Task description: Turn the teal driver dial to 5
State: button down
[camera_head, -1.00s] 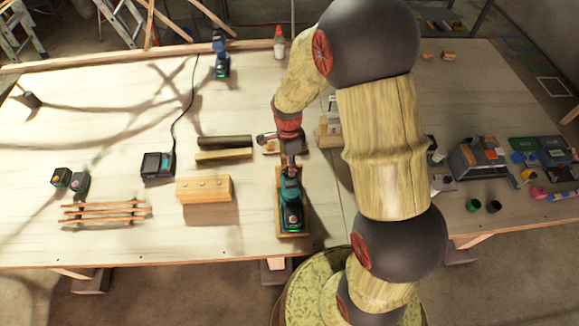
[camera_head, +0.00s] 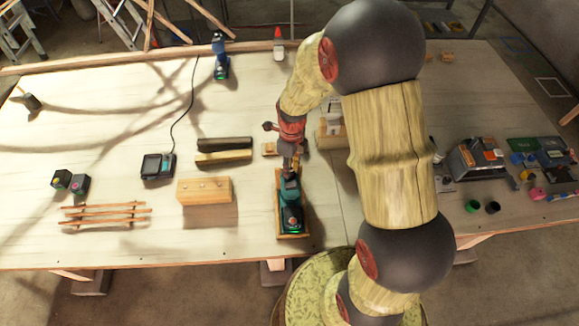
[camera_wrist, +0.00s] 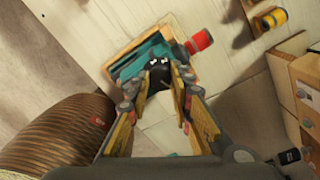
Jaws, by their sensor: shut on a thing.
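The teal driver (camera_head: 291,210) lies in a shallow wooden tray (camera_head: 279,225) near the front middle of the table. A green light shows at its near end. In the wrist view the teal body (camera_wrist: 138,62) lies under my gripper. My gripper (camera_head: 291,172) reaches down to the driver's far end. In the wrist view its fingers (camera_wrist: 160,70) are shut on a dark round part with small white marks, which looks like the dial. The number at which the dial stands is too small to read.
A wooden block (camera_head: 204,190) and a black charger (camera_head: 157,166) stand to the left. Dark and pale bars (camera_head: 224,150) lie behind the block. A wooden piece (camera_head: 330,133) stands right of my gripper.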

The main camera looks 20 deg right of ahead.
jog(key=shift+m, duration=0.3)
jog(key=c, duration=1.7)
grip_release()
jog(key=shift+o, duration=0.7)
jog(key=shift+r, duration=0.15)
notch_tip(320, 180, up, 12)
jog(key=shift+w+d, duration=0.25)
jog(key=shift+d, duration=0.05)
